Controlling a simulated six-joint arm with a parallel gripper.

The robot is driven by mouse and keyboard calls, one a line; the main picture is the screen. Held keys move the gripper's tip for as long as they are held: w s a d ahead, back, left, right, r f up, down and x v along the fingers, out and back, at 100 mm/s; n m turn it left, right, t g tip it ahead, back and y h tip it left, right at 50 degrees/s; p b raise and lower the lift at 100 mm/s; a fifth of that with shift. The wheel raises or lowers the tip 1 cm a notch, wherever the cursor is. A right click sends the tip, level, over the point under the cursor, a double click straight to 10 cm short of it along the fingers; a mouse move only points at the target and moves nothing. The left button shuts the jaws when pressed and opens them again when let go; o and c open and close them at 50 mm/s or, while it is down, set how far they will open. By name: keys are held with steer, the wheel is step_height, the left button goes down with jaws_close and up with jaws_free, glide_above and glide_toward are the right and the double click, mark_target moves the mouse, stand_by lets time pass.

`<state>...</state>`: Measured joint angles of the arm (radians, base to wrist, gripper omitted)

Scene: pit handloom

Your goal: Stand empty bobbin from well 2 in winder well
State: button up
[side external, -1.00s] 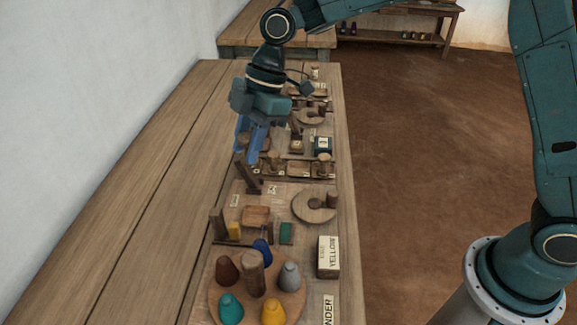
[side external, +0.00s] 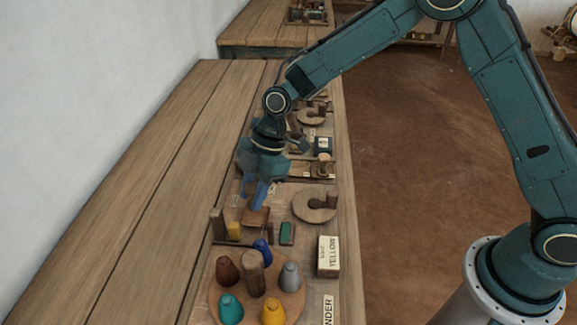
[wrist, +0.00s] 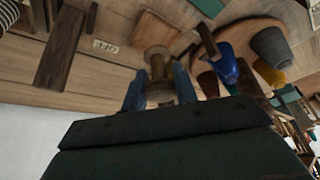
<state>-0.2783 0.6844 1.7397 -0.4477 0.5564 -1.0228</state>
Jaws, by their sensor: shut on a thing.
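My gripper (side external: 258,203) is over the middle of the board, pointing down at a small square wooden block (side external: 256,217). In the wrist view its blue fingers (wrist: 160,92) are shut on a brown wooden bobbin (wrist: 158,63) with a wider end. No thread shows on the bobbin. The bobbin is hard to make out in the side view, and I cannot tell whether it touches the block. A label ending in "NDER" (side external: 328,310) lies at the near right edge. I cannot tell for sure which place is the winder well.
A round wooden stand (side external: 298,300) with several coloured cones is nearer the camera. A box marked YELLOW (side external: 328,257) and a round wooden piece (side external: 309,207) stand at the right. The table's left side is clear.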

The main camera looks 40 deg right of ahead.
steer(key=shift+f, duration=2.1)
steer(key=shift+f, duration=0.15)
steer(key=o, duration=0.9)
steer(key=shift+v, duration=6.2)
